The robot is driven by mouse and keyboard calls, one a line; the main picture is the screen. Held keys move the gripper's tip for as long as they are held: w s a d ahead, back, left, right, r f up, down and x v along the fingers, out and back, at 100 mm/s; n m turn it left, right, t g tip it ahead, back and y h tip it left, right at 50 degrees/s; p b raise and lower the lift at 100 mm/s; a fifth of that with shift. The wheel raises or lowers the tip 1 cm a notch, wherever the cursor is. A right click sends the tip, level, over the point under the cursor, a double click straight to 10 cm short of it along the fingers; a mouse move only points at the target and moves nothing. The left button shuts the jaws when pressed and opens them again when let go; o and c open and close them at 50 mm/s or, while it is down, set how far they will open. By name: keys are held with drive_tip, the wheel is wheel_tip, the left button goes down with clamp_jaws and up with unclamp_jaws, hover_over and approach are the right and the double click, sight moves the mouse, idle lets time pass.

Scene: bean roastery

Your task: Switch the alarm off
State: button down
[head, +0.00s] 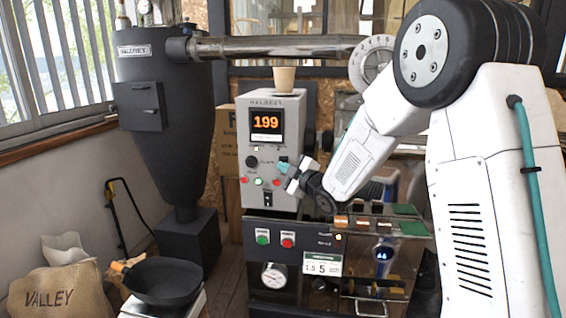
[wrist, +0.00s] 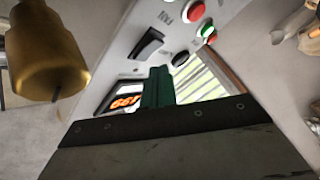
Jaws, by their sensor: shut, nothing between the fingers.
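No readable label tells me which control is the alarm's. My gripper (head: 284,169) is shut and empty in front of the panel's right side. In the wrist view its green fingers (wrist: 158,88) point toward the panel, with the rocker switch (wrist: 147,43) just beyond. I cannot tell whether they touch the panel.
A paper cup (head: 284,79) stands on the box. Below is a lower machine with green and red buttons (head: 287,240) and a gauge. A dark pan (head: 163,281) stands front left. A brass cylinder (wrist: 45,50) is close at left in the wrist view.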

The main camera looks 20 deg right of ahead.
drive_tip(key=shift+s+a+f, duration=0.1)
drive_tip(key=shift+s+a, duration=0.25)
drive_tip(key=shift+s, duration=0.4)
drive_tip(key=shift+s+a+f, duration=0.1)
drive_tip(key=shift+s+a, duration=0.25)
drive_tip(key=shift+s, duration=0.45)
drive_tip(key=shift+s+a+f, duration=0.1)
drive_tip(key=shift+s+a, duration=0.25)
drive_tip(key=shift+s, duration=0.4)
